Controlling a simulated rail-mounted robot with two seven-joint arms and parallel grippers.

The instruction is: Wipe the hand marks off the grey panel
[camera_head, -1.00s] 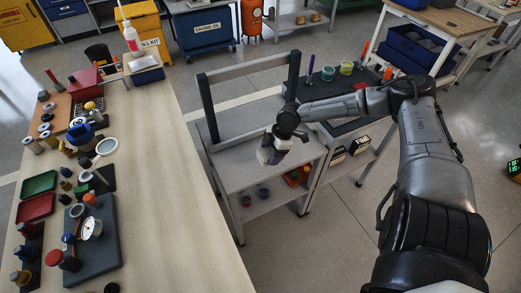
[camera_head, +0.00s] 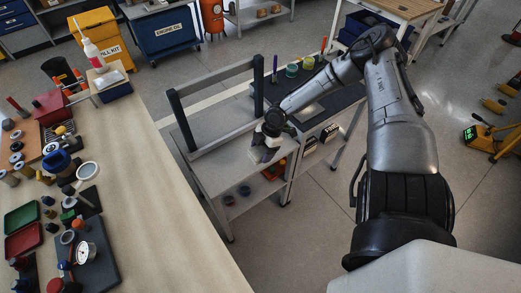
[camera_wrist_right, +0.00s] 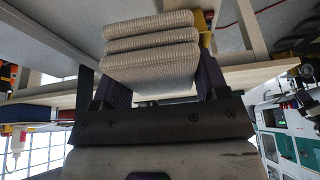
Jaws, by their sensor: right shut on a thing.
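My right gripper (camera_head: 264,150) is shut on a folded pale grey cloth (camera_wrist_right: 152,48). The cloth's stacked layers show between the dark purple fingers in the right wrist view. In the head view the cloth hangs below the wrist at the right front part of a grey table (camera_head: 222,178). I cannot tell whether it touches anything. A stand with two dark posts and grey rails (camera_head: 215,78) rises from this table, behind and left of the gripper. I cannot clearly make out the grey panel's face or any hand marks. My left gripper is out of view.
A long wooden bench (camera_head: 150,190) crowded with tools and trays is at left. A dark-topped bench (camera_head: 325,98) with cups stands right of the grey table. Open floor lies to the right front.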

